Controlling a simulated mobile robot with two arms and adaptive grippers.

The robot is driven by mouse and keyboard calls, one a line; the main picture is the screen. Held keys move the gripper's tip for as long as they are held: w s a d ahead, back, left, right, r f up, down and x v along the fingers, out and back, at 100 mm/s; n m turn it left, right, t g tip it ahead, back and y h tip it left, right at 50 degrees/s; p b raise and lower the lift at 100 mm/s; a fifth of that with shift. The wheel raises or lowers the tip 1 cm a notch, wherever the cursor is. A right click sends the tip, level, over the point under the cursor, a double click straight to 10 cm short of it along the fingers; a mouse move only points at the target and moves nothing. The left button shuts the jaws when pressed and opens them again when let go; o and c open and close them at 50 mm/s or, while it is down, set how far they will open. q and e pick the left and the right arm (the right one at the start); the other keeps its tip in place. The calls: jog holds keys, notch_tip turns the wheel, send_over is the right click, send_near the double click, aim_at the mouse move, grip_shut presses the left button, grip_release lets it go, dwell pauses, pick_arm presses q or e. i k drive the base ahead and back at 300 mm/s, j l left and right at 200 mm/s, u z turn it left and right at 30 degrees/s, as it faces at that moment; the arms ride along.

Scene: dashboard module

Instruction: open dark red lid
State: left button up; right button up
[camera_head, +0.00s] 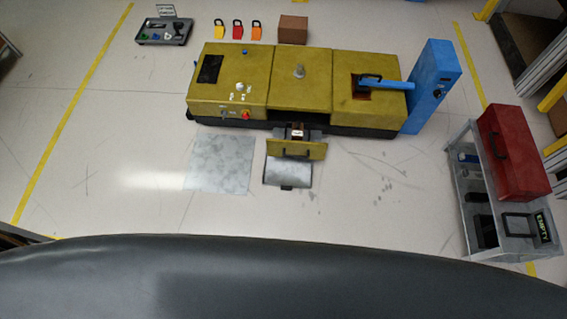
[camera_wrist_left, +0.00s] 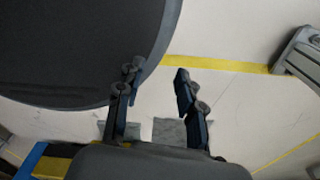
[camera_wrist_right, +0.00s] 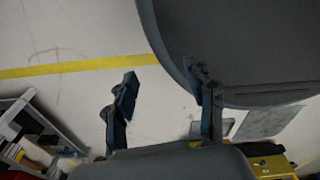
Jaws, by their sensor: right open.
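A red box with a dark handle (camera_head: 510,150) sits on the grey cart at the right of the head view; its top looks shut. A small dark red patch (camera_head: 361,94) shows on the yellow console (camera_head: 300,90), partly covered by a blue bar. I cannot tell which of these is the dark red lid. My left gripper (camera_wrist_left: 157,72) shows in the left wrist view, fingers apart and empty. My right gripper (camera_wrist_right: 161,70) shows in the right wrist view, also open and empty. Neither gripper shows in the head view, and both are far from these objects.
A blue post (camera_head: 432,85) stands at the console's right end. The grey cart (camera_head: 462,205) holds dark items on its shelves. A tray (camera_head: 165,38), several coloured padlocks (camera_head: 238,30) and a brown box (camera_head: 293,30) lie behind the console. The floor in front is mostly clear.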

aim_at(526, 175)
jog(key=z, duration=1.6)
